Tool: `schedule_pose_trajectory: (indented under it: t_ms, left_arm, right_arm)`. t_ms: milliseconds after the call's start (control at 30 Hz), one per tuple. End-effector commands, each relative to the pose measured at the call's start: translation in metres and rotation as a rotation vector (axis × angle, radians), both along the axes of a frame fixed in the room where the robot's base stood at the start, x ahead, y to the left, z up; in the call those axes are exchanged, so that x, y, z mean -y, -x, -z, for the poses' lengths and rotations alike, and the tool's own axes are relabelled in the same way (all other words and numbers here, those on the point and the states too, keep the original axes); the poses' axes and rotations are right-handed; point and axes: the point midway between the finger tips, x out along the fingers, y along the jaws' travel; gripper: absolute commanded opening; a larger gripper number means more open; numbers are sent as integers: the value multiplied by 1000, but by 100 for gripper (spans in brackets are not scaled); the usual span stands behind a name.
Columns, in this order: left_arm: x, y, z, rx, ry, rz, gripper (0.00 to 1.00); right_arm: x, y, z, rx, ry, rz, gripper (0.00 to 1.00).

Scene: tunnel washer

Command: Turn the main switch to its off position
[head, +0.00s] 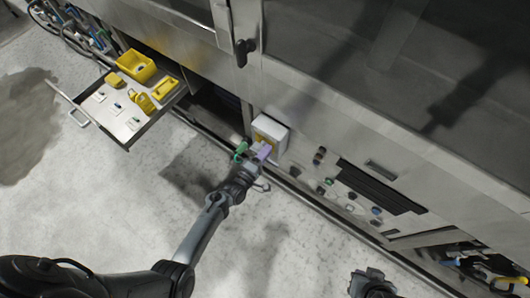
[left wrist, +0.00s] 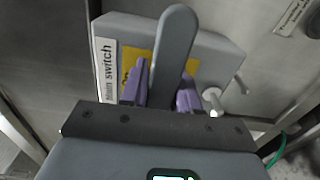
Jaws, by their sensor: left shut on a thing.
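The main switch is a light grey box (head: 270,131) with a yellow plate, on the front of the machine in the head view. In the left wrist view the box (left wrist: 222,60) fills the upper middle, with a "Main switch" label (left wrist: 107,70) on its left. A grey switch handle (left wrist: 174,50) stands out in front of the yellow plate (left wrist: 134,60). My left gripper (head: 262,150) has purple fingers, which also show in the left wrist view (left wrist: 162,92). They are shut on the handle, one on each side. My right gripper (head: 372,284) is at the bottom edge of the head view; its jaws are unclear.
An open drawer (head: 133,136) with yellow items and small tagged pieces juts out at the left. A panel of knobs and buttons (head: 325,182) lies right of the switch. A lower opening with cables (head: 480,265) is at far right. The floor in front is clear.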

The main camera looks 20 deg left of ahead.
Motion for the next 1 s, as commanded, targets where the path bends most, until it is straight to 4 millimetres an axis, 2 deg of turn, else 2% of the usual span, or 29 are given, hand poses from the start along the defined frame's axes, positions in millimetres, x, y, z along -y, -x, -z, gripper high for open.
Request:
schedule_pose_trajectory:
  t_ms: [67, 100, 200, 467, 633, 767, 1000]
  left_arm:
    - [1, 0, -1, 1, 4, 0, 0]
    - [1, 0, -1, 1, 4, 0, 36]
    - [0, 0, -1, 0, 3, 0, 51]
    - [0, 0, 0, 1, 1, 0, 51]
    - [-1, 8, -1, -1, 1, 0, 51]
    - [-4, 25, -2, -1, 1, 0, 51]
    - [-11, 66, -2, -2, 2, 0, 51]
  right_arm:
    - [0, 0, 0, 0, 0, 0, 0]
    - [0, 0, 0, 0, 0, -1, 0]
    - [0, 0, 0, 0, 2, -1, 0]
    - [2, 0, 0, 0, 9, -6, 0]
    - [2, 0, -4, 0, 9, -6, 0]
    - [2, 0, -11, 0, 9, -6, 0]
    - [1, 0, -24, 1, 5, -4, 0]
